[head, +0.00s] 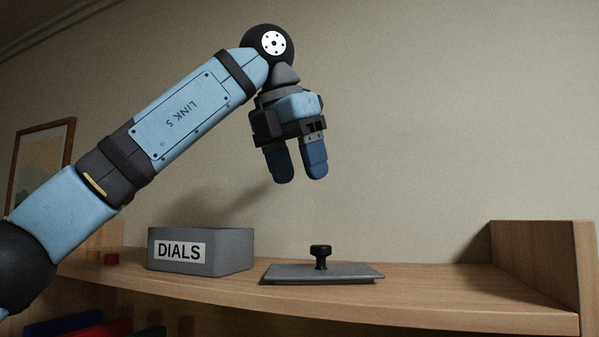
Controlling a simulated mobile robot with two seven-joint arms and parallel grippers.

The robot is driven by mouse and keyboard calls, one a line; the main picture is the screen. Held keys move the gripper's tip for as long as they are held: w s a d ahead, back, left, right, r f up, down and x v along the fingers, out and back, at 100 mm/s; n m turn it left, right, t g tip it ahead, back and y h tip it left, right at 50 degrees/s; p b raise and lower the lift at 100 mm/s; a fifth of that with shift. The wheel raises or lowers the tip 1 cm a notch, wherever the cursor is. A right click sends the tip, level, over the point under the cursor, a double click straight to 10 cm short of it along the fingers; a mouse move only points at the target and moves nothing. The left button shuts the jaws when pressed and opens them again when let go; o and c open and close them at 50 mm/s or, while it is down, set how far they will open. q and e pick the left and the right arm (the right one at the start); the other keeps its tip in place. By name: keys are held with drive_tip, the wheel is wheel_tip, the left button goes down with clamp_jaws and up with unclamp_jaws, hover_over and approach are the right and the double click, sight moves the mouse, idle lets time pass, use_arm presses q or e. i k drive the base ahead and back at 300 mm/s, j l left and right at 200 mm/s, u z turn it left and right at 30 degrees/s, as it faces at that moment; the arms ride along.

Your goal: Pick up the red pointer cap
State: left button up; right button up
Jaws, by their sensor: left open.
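My left gripper (300,176) hangs in the air above the shelf, fingers pointing down. Its two blue fingertips are apart with nothing between them. It is above and between a grey box labelled DIALS (228,252) and a grey lid with a black knob (320,265). No red pointer cap can be made out for certain. My right gripper is out of view.
The wooden shelf (440,290) is clear right of the lid, up to a raised wooden side (545,260). Blue, red and green items (65,325) show below the shelf. A framed picture (38,160) hangs at left.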

sight(110, 258)
drive_tip(key=k, duration=1)
